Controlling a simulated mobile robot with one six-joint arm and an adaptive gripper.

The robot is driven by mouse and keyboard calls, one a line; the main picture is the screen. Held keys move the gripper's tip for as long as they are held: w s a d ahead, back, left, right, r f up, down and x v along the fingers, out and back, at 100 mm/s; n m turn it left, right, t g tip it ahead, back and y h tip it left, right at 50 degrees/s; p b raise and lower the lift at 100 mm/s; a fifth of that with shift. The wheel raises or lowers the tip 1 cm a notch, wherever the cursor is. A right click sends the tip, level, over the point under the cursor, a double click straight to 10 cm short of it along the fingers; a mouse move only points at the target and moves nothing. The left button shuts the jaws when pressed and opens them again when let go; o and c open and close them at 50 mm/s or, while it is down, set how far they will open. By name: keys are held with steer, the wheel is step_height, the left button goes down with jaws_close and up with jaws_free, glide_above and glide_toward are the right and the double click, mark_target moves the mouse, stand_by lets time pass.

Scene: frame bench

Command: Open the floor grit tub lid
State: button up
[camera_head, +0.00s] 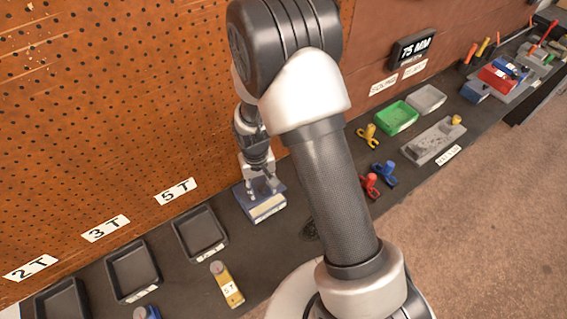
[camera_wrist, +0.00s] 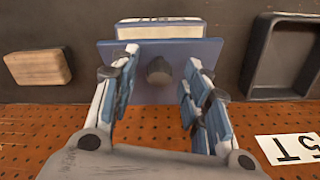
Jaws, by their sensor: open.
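The grit tub (camera_head: 266,208) is a blue box with a pale label on its front, standing on the dark bench against the pegboard. Its flat blue-grey lid (camera_wrist: 115,52) lies on top, with a dark round knob (camera_wrist: 159,70) in the wrist view. My gripper (camera_head: 262,188) is over the lid. In the wrist view my gripper (camera_wrist: 160,60) is open, with a finger on each side of the knob and a gap to it on both sides. The fingers partly cover the lid, and the knob cannot be made out in the head view.
Black trays (camera_head: 200,232) stand left of the tub, and a yellow labelled piece (camera_head: 227,285) lies in front. Right of my arm are red (camera_head: 371,185), blue and yellow pieces and a green tray (camera_head: 397,118). A wooden block (camera_wrist: 38,67) shows in the wrist view. The pegboard (camera_head: 120,110) rises close behind.

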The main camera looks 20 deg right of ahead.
mark_target(266, 195)
steer(key=f, duration=0.1)
steer(key=s+f+b, duration=0.1)
steer(key=s+f, duration=0.1)
steer(key=shift+d+f+b, duration=0.25)
steer(key=shift+f+b, duration=0.05)
steer(key=shift+b, duration=0.05)
step_height(266, 195, up, 19)
steer(key=p, duration=0.5)
steer(key=s+d+r+t+b, duration=0.2)
steer(key=s+r+t, duration=0.1)
steer(key=s+r, duration=0.8)
steer(key=shift+r, duration=1.35)
steer(key=shift+w, duration=0.15)
